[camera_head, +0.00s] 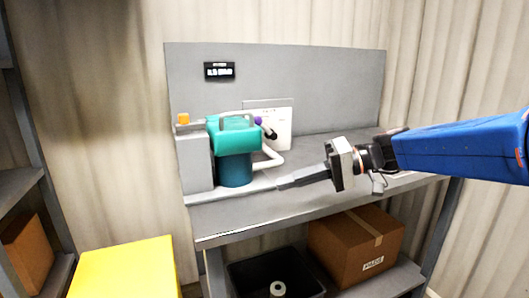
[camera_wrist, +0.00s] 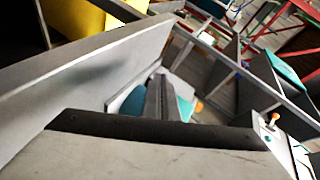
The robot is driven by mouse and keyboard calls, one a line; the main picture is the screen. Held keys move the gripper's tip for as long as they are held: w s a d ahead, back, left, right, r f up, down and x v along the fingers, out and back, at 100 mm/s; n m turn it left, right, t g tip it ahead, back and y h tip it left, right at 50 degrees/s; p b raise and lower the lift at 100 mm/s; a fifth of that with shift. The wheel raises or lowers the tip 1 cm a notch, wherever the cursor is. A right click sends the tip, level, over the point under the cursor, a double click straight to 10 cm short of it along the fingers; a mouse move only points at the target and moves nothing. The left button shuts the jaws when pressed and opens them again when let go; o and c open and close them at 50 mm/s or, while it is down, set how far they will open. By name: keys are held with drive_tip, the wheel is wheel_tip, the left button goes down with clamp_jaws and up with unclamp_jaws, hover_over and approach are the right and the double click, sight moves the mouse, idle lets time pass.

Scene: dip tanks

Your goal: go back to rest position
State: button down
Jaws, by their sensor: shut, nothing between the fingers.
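My gripper (camera_head: 281,185) reaches in from the right on my blue arm in the head view. Its fingers are shut with nothing between them and point left, a little above the grey bench. The teal machine (camera_head: 234,137) stands just left of the fingertips, with a dark teal lower body and a pale pipe. I see no contact between it and the fingers, but depth is hard to judge. In the wrist view the closed dark fingers (camera_wrist: 162,98) show with teal parts (camera_wrist: 184,108) beside them.
The grey bench (camera_head: 225,217) has an upright back panel (camera_head: 320,80) with a small black display (camera_head: 219,71). A cardboard box (camera_head: 356,245) and a dark bin (camera_head: 275,272) sit below. A yellow block (camera_head: 125,268) stands at front left.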

drive_tip(key=s+f+h, duration=0.1)
drive_tip(key=s+d+f+h, duration=0.1)
drive_tip(key=s+f, duration=0.1)
drive_tip(key=s+d+f+m+h, duration=0.1)
drive_tip(key=s+f, duration=0.1)
drive_tip(key=shift+s+d+f, duration=0.15)
drive_tip(key=shift+s+d, duration=0.1)
drive_tip(key=s+d+f+m+t+h, duration=0.1)
drive_tip(key=s+d+f+h, duration=0.4)
drive_tip(key=d, duration=0.5)
drive_tip(key=s+d+f+m+t+h, duration=0.2)
drive_tip(key=s+d+f+t+h, duration=0.1)
drive_tip(key=s+d+f+h, duration=0.3)
drive_tip(key=s+d+f, duration=0.2)
drive_tip(key=d+f, duration=0.1)
drive_tip(key=d, duration=0.1)
drive_tip(key=shift+s+d+f+t, duration=0.15)
drive_tip(key=shift+f+t, duration=0.2)
drive_tip(key=shift+t, duration=0.05)
